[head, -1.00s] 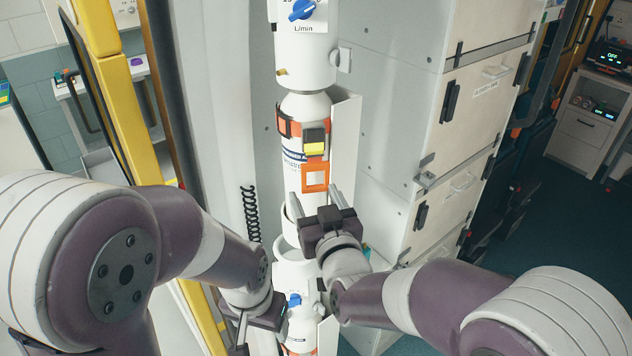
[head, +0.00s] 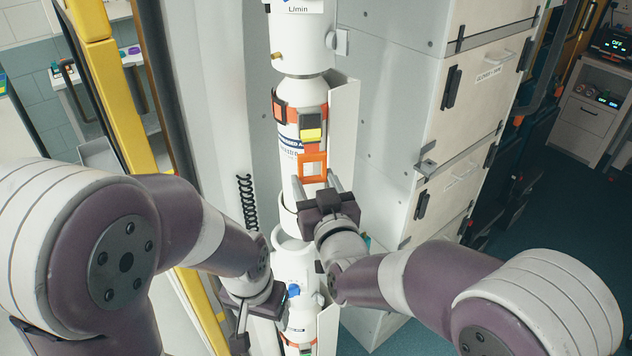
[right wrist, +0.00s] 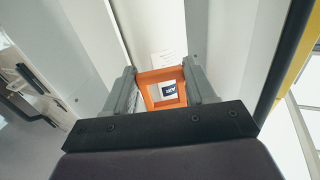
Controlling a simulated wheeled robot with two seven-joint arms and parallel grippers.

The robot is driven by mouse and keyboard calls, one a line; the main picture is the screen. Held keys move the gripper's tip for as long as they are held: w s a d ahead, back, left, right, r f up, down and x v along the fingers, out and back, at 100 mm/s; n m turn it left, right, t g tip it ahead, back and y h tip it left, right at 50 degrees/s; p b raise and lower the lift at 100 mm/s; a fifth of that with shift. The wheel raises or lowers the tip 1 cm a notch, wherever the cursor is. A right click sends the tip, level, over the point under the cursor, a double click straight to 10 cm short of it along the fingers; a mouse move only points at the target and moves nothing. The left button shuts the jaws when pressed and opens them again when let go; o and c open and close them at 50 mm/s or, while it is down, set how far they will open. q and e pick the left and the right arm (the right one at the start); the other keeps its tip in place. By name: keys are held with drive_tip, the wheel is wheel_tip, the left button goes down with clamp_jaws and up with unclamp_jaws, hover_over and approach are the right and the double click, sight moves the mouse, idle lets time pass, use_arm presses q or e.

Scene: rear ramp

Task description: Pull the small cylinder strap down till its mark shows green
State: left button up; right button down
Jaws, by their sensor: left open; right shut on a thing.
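The small cylinder (head: 290,162) stands upright against its white backplate. An orange strap (head: 280,111) crosses it, with a dark buckle whose mark (head: 311,134) shows yellow. A square orange pull loop (head: 313,165) hangs below the buckle. My right gripper (head: 316,182) is shut on this loop from below. In the right wrist view, the orange loop (right wrist: 162,88) sits between the two grey fingers (right wrist: 162,92), with part of a label showing through it. My left gripper (head: 241,338) is open, low at the left, apart from the strap; its fingertips are partly hard to make out.
Another white cylinder with a blue knob (head: 293,290) stands lower down. A white cabinet (head: 470,90) with dark latches is at right. A yellow post (head: 115,85) and a black coiled cord (head: 247,205) are at left. Open floor (head: 520,235) lies at right.

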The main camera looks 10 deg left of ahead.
wheel_tip(320, 180, down, 4)
drive_tip(key=shift+f+b, duration=0.2)
drive_tip(key=shift+b, duration=1.05)
use_arm(q)
wheel_tip(320, 180, down, 4)
drive_tip(key=shift+r, duration=0.2)
use_arm(e)
drive_tip(key=shift+r, duration=0.1)
drive_tip(key=c, duration=0.5)
unclamp_jaws()
drive_tip(key=shift+s+d, duration=0.1)
